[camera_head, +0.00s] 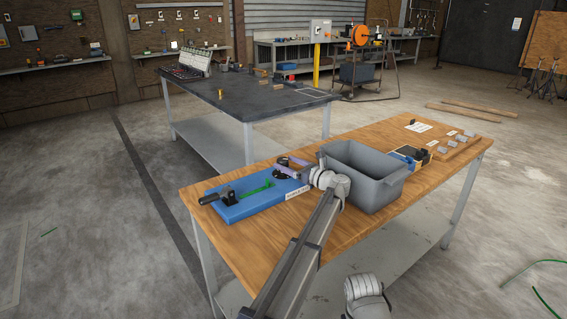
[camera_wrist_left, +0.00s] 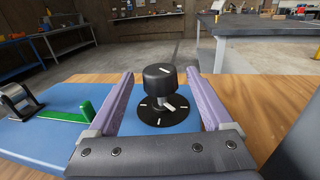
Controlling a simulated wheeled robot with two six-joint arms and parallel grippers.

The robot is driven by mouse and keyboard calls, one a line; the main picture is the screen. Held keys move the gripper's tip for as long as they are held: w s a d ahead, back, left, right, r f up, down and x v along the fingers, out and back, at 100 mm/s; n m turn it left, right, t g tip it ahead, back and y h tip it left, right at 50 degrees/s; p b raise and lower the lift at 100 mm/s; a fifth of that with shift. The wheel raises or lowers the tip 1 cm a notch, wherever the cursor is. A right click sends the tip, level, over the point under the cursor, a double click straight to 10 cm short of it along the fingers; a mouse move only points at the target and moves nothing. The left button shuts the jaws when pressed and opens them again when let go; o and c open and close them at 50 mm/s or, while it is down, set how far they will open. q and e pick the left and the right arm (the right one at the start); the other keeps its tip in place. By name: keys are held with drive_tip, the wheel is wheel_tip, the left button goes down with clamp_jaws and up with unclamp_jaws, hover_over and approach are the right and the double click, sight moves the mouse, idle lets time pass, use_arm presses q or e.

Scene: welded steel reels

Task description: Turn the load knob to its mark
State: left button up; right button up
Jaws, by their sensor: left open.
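The load knob (camera_wrist_left: 159,83) is a black round cap on a short stem, with a white line on its top. Below it is a black dial disc (camera_wrist_left: 150,118) with short white ticks and one thicker white mark near the front right. The disc sits on the blue base (camera_wrist_left: 55,135), also seen in the head view (camera_head: 232,212). My left gripper (camera_wrist_left: 161,76) is open, with its purple fingers on either side of the knob and a visible gap at each side. In the head view my left gripper (camera_head: 292,165) is small and partly covers the knob.
A green lever (camera_head: 255,191) and a black clamp-like part (camera_head: 215,197) are on the base's left. A grey bin (camera_head: 375,192) stands close on the right of my wrist. Small blocks (camera_head: 447,149) lie beyond it. The wooden bench (camera_head: 250,243) is bare in front.

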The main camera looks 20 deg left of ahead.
sight(287, 163)
use_arm(q)
drive_tip(key=v, duration=0.5)
drive_tip(key=shift+s+d, duration=0.1)
drive_tip(key=shift+d, duration=0.1)
drive_tip(key=shift+r, duration=0.1)
